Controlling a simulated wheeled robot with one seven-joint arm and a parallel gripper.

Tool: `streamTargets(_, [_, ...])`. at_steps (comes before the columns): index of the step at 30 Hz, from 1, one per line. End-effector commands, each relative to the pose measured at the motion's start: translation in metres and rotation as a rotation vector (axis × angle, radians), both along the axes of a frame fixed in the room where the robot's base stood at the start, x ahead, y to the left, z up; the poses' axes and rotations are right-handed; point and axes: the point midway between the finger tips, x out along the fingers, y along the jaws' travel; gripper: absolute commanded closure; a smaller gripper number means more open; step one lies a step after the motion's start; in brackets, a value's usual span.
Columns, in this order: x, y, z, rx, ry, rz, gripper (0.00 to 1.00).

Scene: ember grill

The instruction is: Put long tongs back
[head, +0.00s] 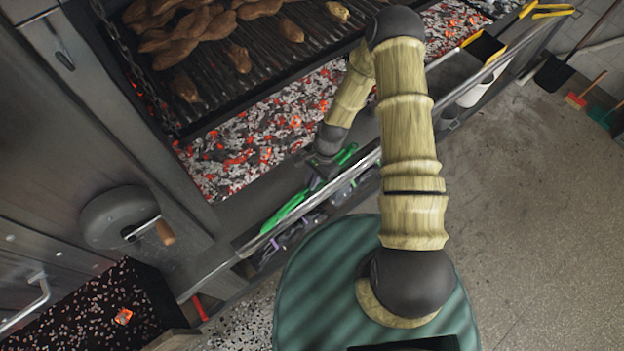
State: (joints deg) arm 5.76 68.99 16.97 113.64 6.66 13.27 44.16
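A long green tool (290,213), which looks like the long tongs, lies along the narrow front ledge of the grill, just behind the metal rail. Its far end shows again to the right of my gripper. My gripper (319,180) points down at the ledge, over the middle of the green tool. My wrist hides part of the tool there. The fingers are small and dark, so I cannot tell whether they are closed on it or only close above it.
Glowing coals (270,130) lie right behind the ledge, under a grate (260,60) with browned food. The front rail (310,208) runs diagonally below my forearm. Dark utensils with purple parts (290,235) hang by it. A crank wheel (125,218) juts out at left.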

Motion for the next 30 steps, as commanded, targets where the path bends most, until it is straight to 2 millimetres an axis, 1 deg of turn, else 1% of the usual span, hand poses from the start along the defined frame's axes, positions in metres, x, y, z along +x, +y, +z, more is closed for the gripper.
streamTargets(1, [0.0000, 0.0001, 0.0003, 0.000, 0.000, 0.000, 0.85])
streamTargets(5, [-0.0001, 0.0001, 0.0003, 0.000, 0.000, 0.000, 0.59])
streamTargets(6, [-0.0001, 0.0001, 0.0003, 0.000, 0.000, 0.000, 0.56])
streamTargets(11, [-0.0001, 0.0001, 0.0003, 0.000, 0.000, 0.000, 0.56])
streamTargets(12, [-0.0001, 0.0001, 0.0003, 0.000, 0.000, 0.000, 0.48])
streamTargets(14, [-0.0001, 0.0001, 0.0003, 0.000, 0.000, 0.000, 0.36])
streamTargets(15, [-0.0001, 0.0001, 0.0003, 0.000, 0.000, 0.000, 0.28])
streamTargets(16, [-0.0001, 0.0001, 0.0003, 0.000, 0.000, 0.000, 0.24])
streamTargets(22, [-0.0001, 0.0001, 0.0002, 0.000, 0.000, 0.000, 0.24])
streamTargets(24, [-0.0002, 0.0000, -0.0001, 0.000, 0.000, 0.000, 0.11])
streamTargets(25, [-0.0002, 0.0000, -0.0001, 0.000, 0.000, 0.000, 0.06])
streamTargets(30, [-0.0002, 0.0000, -0.0001, 0.000, 0.000, 0.000, 0.06])
